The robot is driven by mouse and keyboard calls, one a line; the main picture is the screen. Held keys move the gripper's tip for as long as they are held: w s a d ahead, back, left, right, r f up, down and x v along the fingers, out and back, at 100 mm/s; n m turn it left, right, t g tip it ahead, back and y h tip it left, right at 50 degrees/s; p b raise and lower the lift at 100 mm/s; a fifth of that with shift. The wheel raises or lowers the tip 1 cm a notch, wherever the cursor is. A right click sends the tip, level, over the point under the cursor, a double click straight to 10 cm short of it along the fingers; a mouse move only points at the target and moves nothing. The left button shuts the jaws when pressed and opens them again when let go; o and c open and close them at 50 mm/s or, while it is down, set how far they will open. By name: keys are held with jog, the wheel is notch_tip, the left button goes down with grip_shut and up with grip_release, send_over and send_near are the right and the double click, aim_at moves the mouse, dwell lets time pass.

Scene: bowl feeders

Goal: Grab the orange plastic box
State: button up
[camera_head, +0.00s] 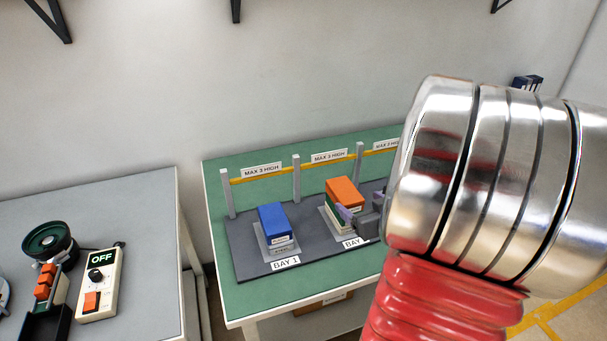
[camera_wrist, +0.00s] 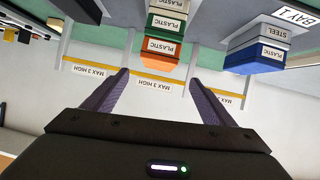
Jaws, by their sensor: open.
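The orange plastic box (camera_head: 343,190) sits on top of a stack in the second bay, above a white and a green box. In the wrist view, which is upside down, the orange box (camera_wrist: 160,53) lies just ahead of the fingertips and between their lines. My gripper (camera_head: 361,208) is open and empty, with purple fingers, close beside the stack on its right in the head view. In the wrist view my gripper (camera_wrist: 160,78) has its two fingers spread on either side of the box's line, seemingly apart from it. My arm hides the bay further right.
A blue box (camera_head: 272,218) tops another stack in bay 1 to the left. Grey posts (camera_head: 297,178) carry a yellow bar (camera_head: 275,175) with height signs behind the bays. A grey table with a control box (camera_head: 100,284) stands left.

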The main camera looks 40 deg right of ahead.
aim_at(350, 200)
jog(key=shift+s+f+t+y, duration=0.3)
jog(key=shift+s+f, duration=0.25)
jog(key=shift+s, duration=0.2)
jog(key=shift+x, duration=4.3)
jog(key=shift+d+x, duration=0.15)
jog(key=shift+x, duration=1.15)
jog(key=shift+d+x, duration=0.15)
jog(key=shift+x, duration=1.2)
jog(key=shift+s+r, duration=0.1)
jog(key=shift+c, duration=0.7)
jog(key=c, duration=1.2)
